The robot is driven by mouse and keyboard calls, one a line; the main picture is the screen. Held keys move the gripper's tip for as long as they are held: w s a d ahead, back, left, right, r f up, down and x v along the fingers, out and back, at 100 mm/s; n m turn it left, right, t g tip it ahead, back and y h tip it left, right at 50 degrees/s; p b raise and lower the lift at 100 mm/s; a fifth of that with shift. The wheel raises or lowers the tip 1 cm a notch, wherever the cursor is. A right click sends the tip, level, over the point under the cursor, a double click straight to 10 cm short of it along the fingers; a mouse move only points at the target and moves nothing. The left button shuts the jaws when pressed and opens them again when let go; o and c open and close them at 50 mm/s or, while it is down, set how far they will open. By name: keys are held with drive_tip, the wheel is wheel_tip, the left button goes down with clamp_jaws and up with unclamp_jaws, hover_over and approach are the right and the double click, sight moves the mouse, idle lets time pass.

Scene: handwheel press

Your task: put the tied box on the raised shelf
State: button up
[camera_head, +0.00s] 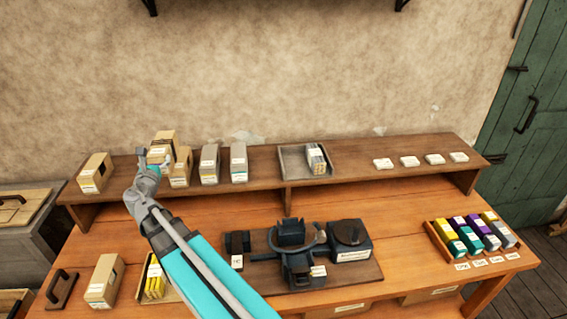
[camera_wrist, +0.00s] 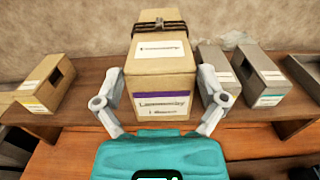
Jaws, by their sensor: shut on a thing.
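The tied box (camera_wrist: 160,85) is tan cardboard with a dark strap across its top, a white label and a purple-striped label. My gripper (camera_wrist: 162,92) is shut on its two sides; the box looks upright. In the head view the tied box (camera_head: 162,136) is over the left part of the raised shelf (camera_head: 262,178), partly hidden by my gripper (camera_head: 152,163). I cannot tell whether its underside touches the shelf.
On the shelf, a tan holder (camera_head: 95,173) stands left of the tied box. Another tan holder (camera_head: 181,167) and grey holders (camera_head: 209,163) stand close on its right. A grey tray (camera_head: 292,162) is further right. A black press (camera_head: 292,240) stands on the bench below.

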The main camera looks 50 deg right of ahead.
drive_tip(key=shift+w+d, duration=0.1)
drive_tip(key=shift+d, duration=0.05)
drive_tip(key=shift+w+f, duration=0.2)
drive_tip(key=shift+w, duration=0.05)
drive_tip(key=w+f+b, duration=0.8)
drive_tip(key=w+b, duration=0.1)
drive_tip(key=w, duration=0.3)
drive_tip(key=shift+w+a+f, duration=0.2)
drive_tip(key=shift+a+f, duration=0.05)
drive_tip(key=shift+f, duration=0.1)
drive_tip(key=f+b, duration=0.4)
drive_tip(key=shift+w, duration=0.4)
